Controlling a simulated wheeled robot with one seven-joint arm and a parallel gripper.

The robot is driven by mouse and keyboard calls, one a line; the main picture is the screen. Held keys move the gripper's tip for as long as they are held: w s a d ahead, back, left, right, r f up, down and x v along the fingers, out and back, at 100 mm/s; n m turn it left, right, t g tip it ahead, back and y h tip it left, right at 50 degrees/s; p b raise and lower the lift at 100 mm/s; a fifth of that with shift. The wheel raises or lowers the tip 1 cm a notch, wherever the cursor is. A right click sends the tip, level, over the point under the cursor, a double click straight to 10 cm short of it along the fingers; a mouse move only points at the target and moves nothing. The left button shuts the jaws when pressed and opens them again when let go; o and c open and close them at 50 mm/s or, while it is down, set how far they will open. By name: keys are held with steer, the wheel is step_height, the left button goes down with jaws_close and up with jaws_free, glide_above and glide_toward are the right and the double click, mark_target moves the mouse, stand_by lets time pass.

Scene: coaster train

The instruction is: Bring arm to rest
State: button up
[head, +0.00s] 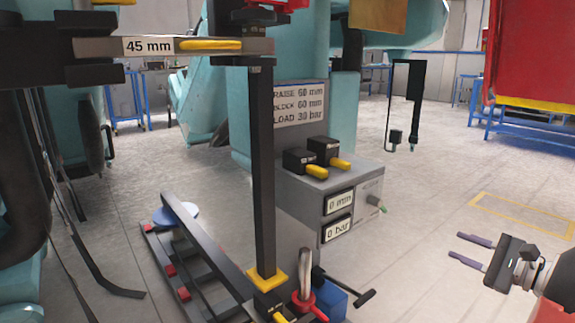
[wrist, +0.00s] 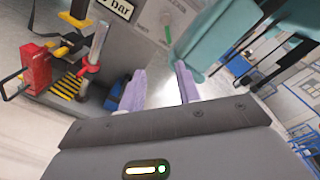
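My gripper (head: 468,248) is at the lower right of the head view, its two purple fingers pointing left and apart. It is open and holds nothing. In the wrist view its fingers (wrist: 160,85) also stand apart, with only floor and the grey box's surroundings behind them. In the head view there is clear floor between the fingers and the grey control box (head: 322,188), which reads "0 mm" and "0 bar". Most of my arm is out of view.
A dark post (head: 262,170) with a yellow foot stands left of the box. A "45 mm" labelled bar (head: 148,46) crosses the upper left. A red handle (head: 308,303) and blue block (head: 330,300) sit low in front. Floor at right is open, with a yellow outline (head: 520,212).

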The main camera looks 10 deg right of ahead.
steer(key=s+a+r+n+g+h+p, duration=0.1)
steer(key=s+a+n+g+p, duration=0.15)
steer(key=a, duration=0.65)
steer(key=s+a+r+n+g+p, duration=0.1)
steer(key=a+n+g, duration=0.3)
steer(key=a, duration=0.4)
steer(key=s+a+r+n+g+h+p, duration=0.1)
steer(key=s+a+r+n+g+p, duration=0.2)
steer(key=a, duration=0.6)
steer(key=s+a+n+h+p, duration=0.3)
steer(key=s+a+n+h, duration=0.2)
steer(key=s+n, duration=0.5)
steer(key=s+r+h, duration=0.1)
steer(key=s+h, duration=0.1)
steer(key=shift+a+n+h, duration=0.2)
steer(key=shift+n+h, duration=0.1)
steer(key=shift+n, duration=0.05)
